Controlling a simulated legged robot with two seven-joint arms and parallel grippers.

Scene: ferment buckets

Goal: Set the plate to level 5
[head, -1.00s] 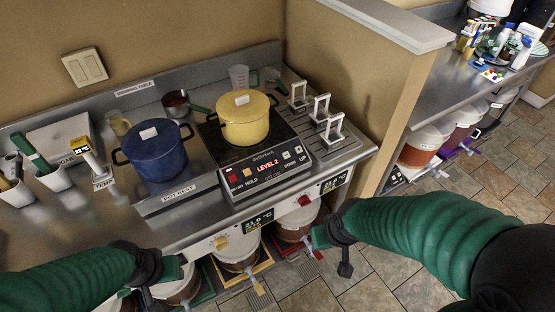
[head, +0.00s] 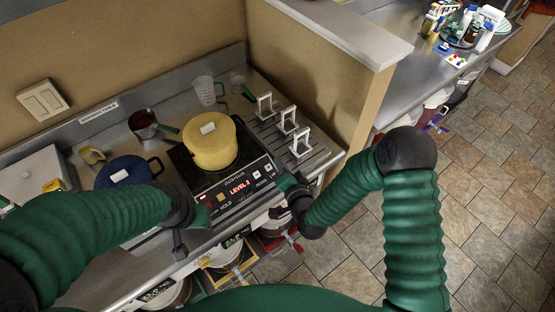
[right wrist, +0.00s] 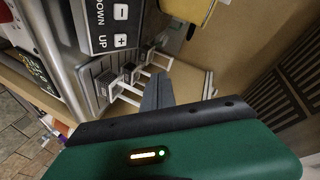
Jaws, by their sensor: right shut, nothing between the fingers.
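The black hot plate (head: 228,208) sits on the steel counter, and its red display (head: 239,188) reads LEVEL 2. A yellow pot (head: 211,153) stands on it. The DOWN button (head: 257,174) and UP button (head: 268,167) are at the right end of its front panel. The minus button (right wrist: 121,12) and plus button (right wrist: 120,41) show in the right wrist view. My right gripper (head: 284,181) is shut and empty, just right of the panel near UP; its fingers also show in the wrist view (right wrist: 158,92). My left gripper (head: 203,214) is near the panel's left end, its jaws unclear.
A blue pot (head: 128,168) is partly hidden behind my left arm. White metal stands (head: 288,121) line the counter right of the plate. Buckets (head: 222,258) sit below the counter edge. A tan partition (head: 325,95) rises at the right.

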